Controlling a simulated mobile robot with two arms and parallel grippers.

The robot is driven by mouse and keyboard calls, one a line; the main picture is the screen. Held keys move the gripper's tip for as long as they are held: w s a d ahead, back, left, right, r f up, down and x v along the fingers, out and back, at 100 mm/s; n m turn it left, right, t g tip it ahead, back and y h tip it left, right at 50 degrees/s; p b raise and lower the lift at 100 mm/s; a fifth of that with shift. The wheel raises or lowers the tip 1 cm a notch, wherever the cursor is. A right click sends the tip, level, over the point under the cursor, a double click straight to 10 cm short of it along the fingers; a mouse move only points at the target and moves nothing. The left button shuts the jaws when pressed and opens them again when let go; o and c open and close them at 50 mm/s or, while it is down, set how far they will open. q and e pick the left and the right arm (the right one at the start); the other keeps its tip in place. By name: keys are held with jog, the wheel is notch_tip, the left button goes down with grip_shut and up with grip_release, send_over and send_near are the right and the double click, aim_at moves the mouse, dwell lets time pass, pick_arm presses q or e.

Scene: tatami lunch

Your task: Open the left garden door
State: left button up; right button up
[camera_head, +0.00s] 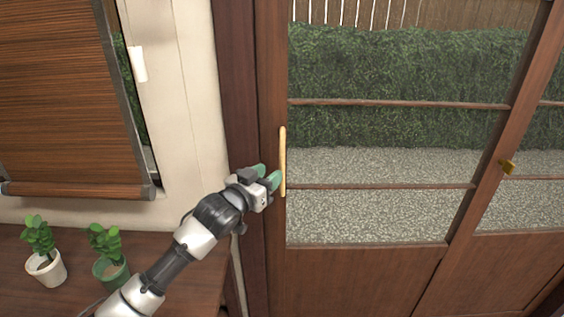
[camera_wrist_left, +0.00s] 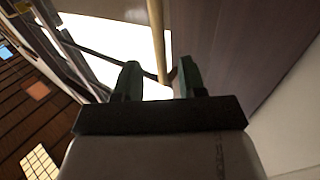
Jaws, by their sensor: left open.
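The left garden door (camera_head: 361,275) is a brown wooden frame with glass panes. It looks shut. Its long pale vertical handle (camera_head: 283,150) is on the door's left stile. My left gripper (camera_head: 268,175) is open just left of the handle, with green fingertips close to it. In the left wrist view, the handle (camera_wrist_left: 157,38) runs down to between the two open fingers (camera_wrist_left: 157,78), nearer the right one. I cannot tell whether a finger touches it. My right gripper is not in view.
A wooden counter (camera_head: 185,262) at the lower left holds a white pot (camera_head: 47,270) and a green pot (camera_head: 112,274) with plants. A brown blind (camera_head: 65,90) hangs over the window.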

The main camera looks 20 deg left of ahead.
aim_at(280, 165)
pick_arm(q)
jog(key=x, duration=0.6)
jog(key=shift+w+p, duration=0.2)
jog(key=shift+p, duration=0.15)
jog(key=shift+c, duration=0.5)
grip_shut()
